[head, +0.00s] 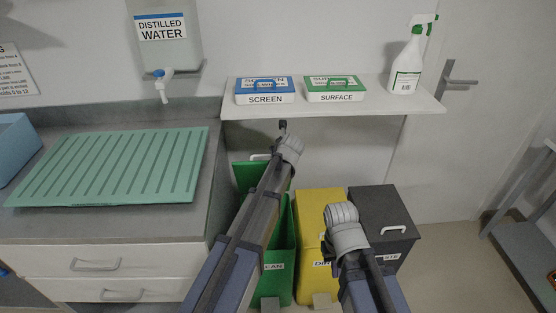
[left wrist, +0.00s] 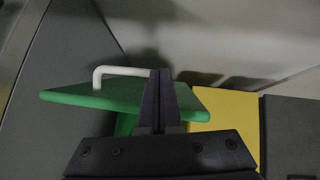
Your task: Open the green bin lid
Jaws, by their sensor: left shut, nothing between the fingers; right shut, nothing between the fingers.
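The green bin (head: 284,250) stands on the floor between the counter and the yellow bin, partly behind my left arm. Its green lid (head: 244,178) is tilted up at the back, with a white handle (head: 259,157) near its top edge; the inside of the bin shows. In the left wrist view the lid (left wrist: 80,95) and handle (left wrist: 118,72) lie behind my fingers. My left gripper (head: 282,127) is shut and empty, in front of the lid in its wrist view; contact cannot be told. My right gripper (head: 327,240) is shut and empty, over the yellow bin.
The yellow bin (head: 312,207) and dark grey bin (head: 384,210) stand right of the green one. A white shelf (head: 350,108) above holds a blue-lidded box, a green-lidded box and a spray bottle (head: 407,65). The counter with a green ribbed mat (head: 115,165) is left.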

